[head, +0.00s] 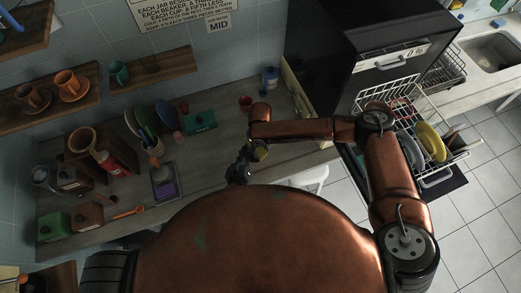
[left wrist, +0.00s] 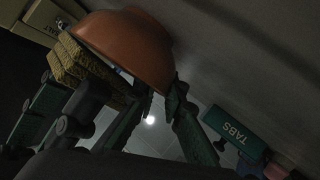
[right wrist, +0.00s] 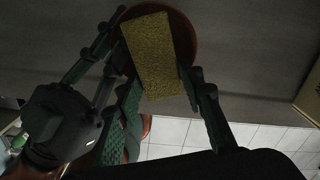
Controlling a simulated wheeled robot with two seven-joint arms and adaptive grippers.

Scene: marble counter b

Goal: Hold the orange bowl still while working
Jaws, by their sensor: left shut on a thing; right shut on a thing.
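The orange bowl (left wrist: 128,42) is tilted in the left wrist view. My left gripper (left wrist: 160,92) is shut on its rim. A yellow-brown sponge (left wrist: 85,70) is beside the bowl there, close against it. In the right wrist view my right gripper (right wrist: 163,88) is shut on the sponge (right wrist: 160,55). The sponge covers much of the bowl (right wrist: 184,35) in that view; whether they touch I cannot tell. The bowl is not clearly visible there.
The grey counter (head: 215,155) has clear room left of the grippers. A green TABS box (left wrist: 235,128) stands near the bowl, and it also shows in the head view (head: 200,121). An open dishwasher rack (head: 440,165) with plates is at the right.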

